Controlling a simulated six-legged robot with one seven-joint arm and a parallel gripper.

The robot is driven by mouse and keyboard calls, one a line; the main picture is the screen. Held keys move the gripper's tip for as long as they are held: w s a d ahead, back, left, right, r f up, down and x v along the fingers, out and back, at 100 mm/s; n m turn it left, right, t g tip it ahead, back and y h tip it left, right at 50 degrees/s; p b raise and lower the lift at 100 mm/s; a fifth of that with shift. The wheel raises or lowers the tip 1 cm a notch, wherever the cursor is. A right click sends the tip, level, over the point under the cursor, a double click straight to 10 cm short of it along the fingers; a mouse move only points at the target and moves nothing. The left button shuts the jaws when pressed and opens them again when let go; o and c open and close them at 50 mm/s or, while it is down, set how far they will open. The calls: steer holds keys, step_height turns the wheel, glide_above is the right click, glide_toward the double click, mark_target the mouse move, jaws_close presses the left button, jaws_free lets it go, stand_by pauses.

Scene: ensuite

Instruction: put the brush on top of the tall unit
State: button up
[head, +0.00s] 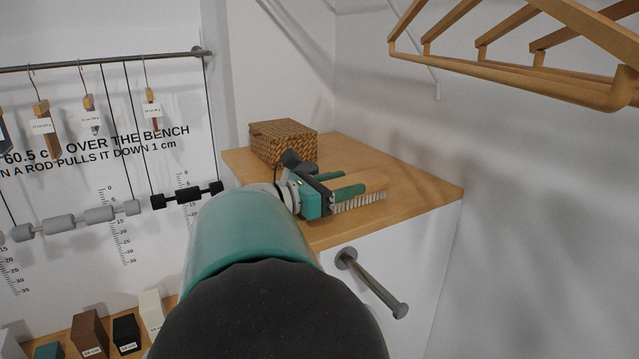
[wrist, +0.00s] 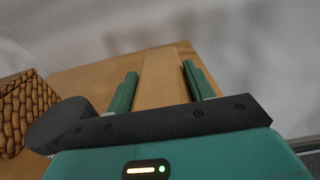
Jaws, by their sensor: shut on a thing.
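The brush (head: 372,186) has a pale wooden back and a row of white bristles facing down. My gripper (head: 345,183) is shut on it, with a green finger on either side of the wood. In the wrist view the brush's wooden back (wrist: 163,78) lies between the two fingers (wrist: 160,70). The tall unit (head: 425,190) has a light wooden top and white sides. The brush is over its top, toward the front edge. I cannot tell whether the bristles touch the wood.
A woven basket (head: 283,143) stands at the back left of the unit's top. The top's right part is clear. A grey peg (head: 372,284) sticks out of the unit's front. A wooden rack (head: 510,75) hangs at upper right. Weights (head: 100,214) hang at left.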

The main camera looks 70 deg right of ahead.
steer(key=shift+f, duration=0.1)
steer(key=o, duration=1)
steer(key=shift+w+a, duration=0.1)
steer(key=v, duration=1.1)
steer(key=shift+w+a, duration=0.25)
